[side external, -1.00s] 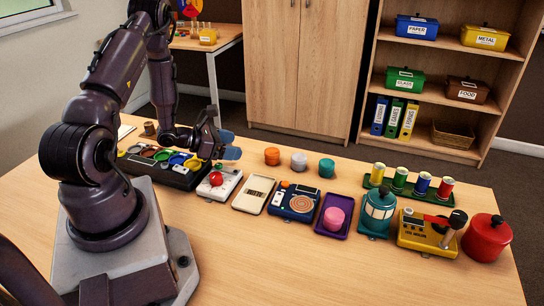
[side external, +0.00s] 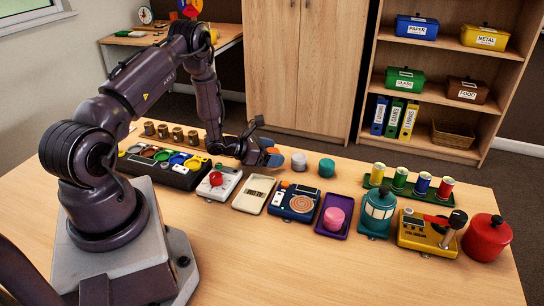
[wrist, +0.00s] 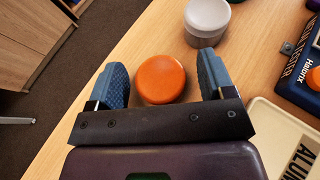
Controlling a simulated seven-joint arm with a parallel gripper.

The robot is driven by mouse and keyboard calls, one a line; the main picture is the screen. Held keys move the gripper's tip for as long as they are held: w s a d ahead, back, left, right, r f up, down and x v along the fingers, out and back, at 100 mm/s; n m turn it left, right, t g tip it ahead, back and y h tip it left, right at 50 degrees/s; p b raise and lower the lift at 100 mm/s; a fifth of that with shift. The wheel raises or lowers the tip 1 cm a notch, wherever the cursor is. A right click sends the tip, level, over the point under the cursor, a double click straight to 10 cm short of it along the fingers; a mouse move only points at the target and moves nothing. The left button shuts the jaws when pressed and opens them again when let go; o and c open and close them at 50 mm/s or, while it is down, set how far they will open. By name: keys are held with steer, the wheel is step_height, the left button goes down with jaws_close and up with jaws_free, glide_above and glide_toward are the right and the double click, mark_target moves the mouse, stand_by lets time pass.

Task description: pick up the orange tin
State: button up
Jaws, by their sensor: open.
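The orange tin (wrist: 160,82) is round with a smooth top and stands on the table. In the wrist view it lies between the two blue finger pads of my gripper (wrist: 163,70), with a gap on each side. My gripper is open and holds nothing. In the side view my gripper (side external: 270,156) is at the tin, and the fingers hide most of the tin (side external: 273,151). I cannot tell how far down the fingers reach beside it.
A grey tin (wrist: 207,18) stands close beyond the right finger; a teal tin (side external: 327,167) stands further right. A cream tray (side external: 254,193), a blue device (side external: 295,203) and a white box with a red button (side external: 219,181) lie nearer. The table's far edge is close.

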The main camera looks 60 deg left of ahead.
steer(key=shift+w, duration=0.1)
steer(key=shift+c, duration=0.3)
steer(key=c, duration=0.9)
